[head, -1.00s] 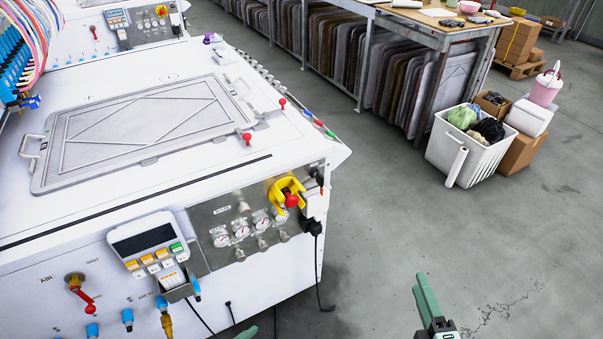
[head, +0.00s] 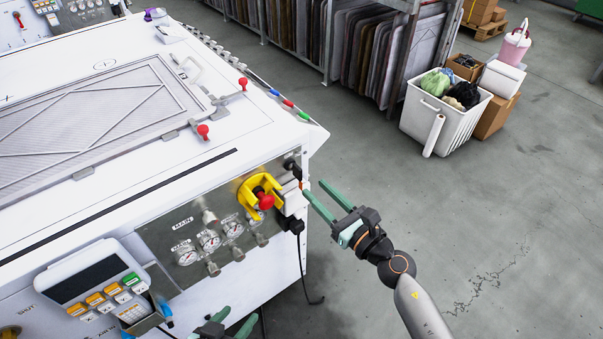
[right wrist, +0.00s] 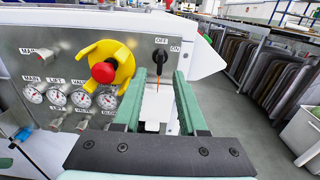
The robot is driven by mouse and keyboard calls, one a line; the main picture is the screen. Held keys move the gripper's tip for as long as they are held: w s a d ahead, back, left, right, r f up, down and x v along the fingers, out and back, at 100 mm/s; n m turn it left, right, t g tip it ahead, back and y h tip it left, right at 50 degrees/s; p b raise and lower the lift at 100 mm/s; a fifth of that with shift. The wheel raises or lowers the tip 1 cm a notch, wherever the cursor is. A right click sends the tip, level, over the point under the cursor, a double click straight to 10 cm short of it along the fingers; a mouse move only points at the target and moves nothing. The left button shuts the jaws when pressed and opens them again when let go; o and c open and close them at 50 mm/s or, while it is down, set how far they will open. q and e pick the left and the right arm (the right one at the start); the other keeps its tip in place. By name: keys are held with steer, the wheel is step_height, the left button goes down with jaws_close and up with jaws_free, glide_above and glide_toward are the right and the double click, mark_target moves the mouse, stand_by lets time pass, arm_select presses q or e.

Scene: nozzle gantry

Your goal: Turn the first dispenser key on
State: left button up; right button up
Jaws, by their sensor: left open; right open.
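A black rotary key switch (right wrist: 160,57) sits on the steel panel in the right wrist view, with OFF above it and ON to its upper right. It also shows small in the head view (head: 291,165), near the panel's right end. Its exact angle is hard to tell. My right gripper (head: 312,188) is open and empty beside the panel's right end. In the right wrist view its fingers (right wrist: 159,74) point toward the switch, apart from each other, with the switch seen between and beyond the tips. My left gripper (head: 238,316) is open at the bottom edge.
A red emergency button in a yellow guard (right wrist: 104,71) stands out just left of the switch. Pressure gauges (head: 209,239) and valves sit further left. A white box (right wrist: 155,109) projects below the switch. A cable hangs at the corner.

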mark_target(301, 175)
steer(key=x, duration=0.6)
steer(key=shift+w+a+b, duration=0.1)
steer(key=shift+w+b, duration=0.1)
steer(key=shift+b, duration=0.1)
jaws_close()
